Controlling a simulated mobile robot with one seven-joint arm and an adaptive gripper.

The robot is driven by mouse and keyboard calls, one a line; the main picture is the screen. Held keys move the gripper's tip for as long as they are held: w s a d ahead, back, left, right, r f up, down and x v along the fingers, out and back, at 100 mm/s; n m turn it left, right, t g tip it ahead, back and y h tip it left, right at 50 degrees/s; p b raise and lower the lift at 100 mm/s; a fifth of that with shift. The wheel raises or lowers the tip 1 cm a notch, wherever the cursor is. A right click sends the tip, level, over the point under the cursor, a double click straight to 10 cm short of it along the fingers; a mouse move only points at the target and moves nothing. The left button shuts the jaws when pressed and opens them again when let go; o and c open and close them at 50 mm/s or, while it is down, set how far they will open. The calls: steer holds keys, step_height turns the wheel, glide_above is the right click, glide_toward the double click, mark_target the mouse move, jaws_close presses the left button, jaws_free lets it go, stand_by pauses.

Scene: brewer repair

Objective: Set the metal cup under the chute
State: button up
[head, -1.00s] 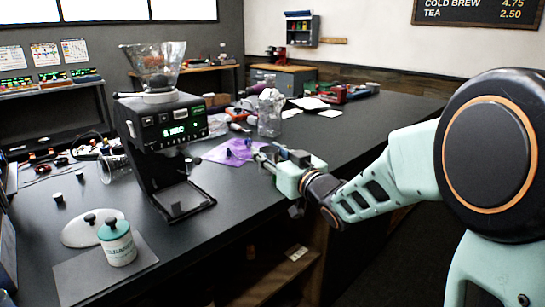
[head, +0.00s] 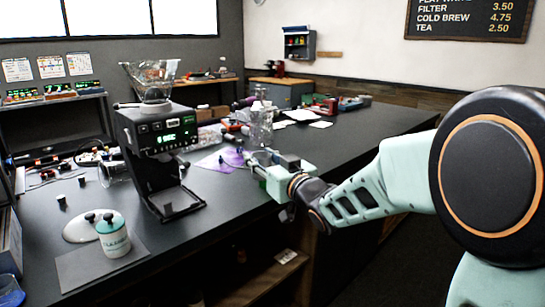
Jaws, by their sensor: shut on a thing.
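The coffee grinder (head: 145,145) stands on the dark counter with a clear hopper on top and a lit green display. The chute is hard to make out under its head; the dark base tray (head: 172,203) below looks empty. My gripper (head: 258,160) is over the counter to the right of the grinder, near the purple cloth. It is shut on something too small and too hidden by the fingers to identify. I cannot make out the metal cup for certain. A shiny, cup-like vessel (head: 115,169) lies partly behind the grinder on the left.
A white canister with a teal lid (head: 113,238) stands on a dark mat (head: 75,272) beside a white lid (head: 82,228). A clear pitcher (head: 261,128) stands behind my gripper. The purple cloth (head: 212,163) lies right of the grinder.

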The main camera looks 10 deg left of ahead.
steer(key=s+d+f+m+t+h, duration=0.15)
steer(key=d+f+h, duration=0.3)
steer(key=d, duration=0.45)
steer(key=s+d+f+m+t+h+p, duration=0.1)
steer(key=d+f+m+h, duration=0.2)
steer(key=d+f, duration=0.35)
steer(key=s+d+f+m+t+h, duration=0.1)
steer(key=d+f+m+h, duration=0.25)
steer(key=d, duration=0.75)
step_height(320, 180, up, 21)
steer(key=p, duration=2.1)
steer(key=shift+a+n, duration=0.3)
steer(key=shift+n, duration=0.1)
steer(key=shift+f, duration=0.1)
steer(key=shift+a, duration=0.1)
